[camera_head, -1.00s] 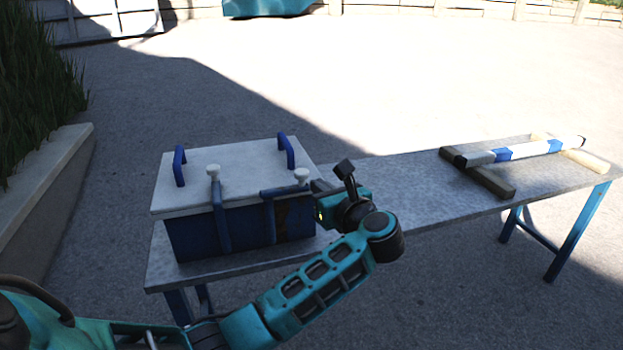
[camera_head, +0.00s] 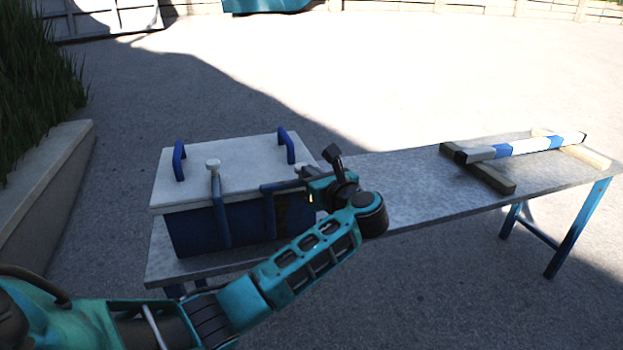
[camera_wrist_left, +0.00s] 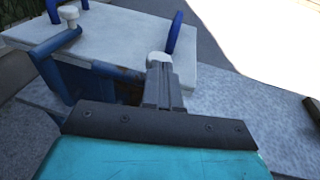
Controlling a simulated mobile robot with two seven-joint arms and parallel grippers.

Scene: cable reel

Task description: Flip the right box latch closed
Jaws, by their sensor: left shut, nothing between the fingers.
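A blue box (camera_head: 190,232) with a white lid (camera_head: 235,155) stands on the left part of the table. Its left latch (camera_head: 221,212) is upright, with a white knob at the top. The right latch (camera_head: 283,186) has its lever lying sideways, pointing right along the lid's front edge. My left gripper (camera_head: 304,173) is shut and empty at the lever's right end, and hides most of its knob in the head view. In the left wrist view the shut fingers (camera_wrist_left: 161,72) are right at the white knob (camera_wrist_left: 159,58); I cannot tell if they touch. My right gripper is not in view.
The grey table (camera_head: 400,185) is clear in its middle. At its right end a blue and white bar (camera_head: 525,147) rests across two supports (camera_head: 480,174). Two blue handles (camera_head: 286,146) stand up from the lid. A planter wall (camera_head: 50,185) is at the left.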

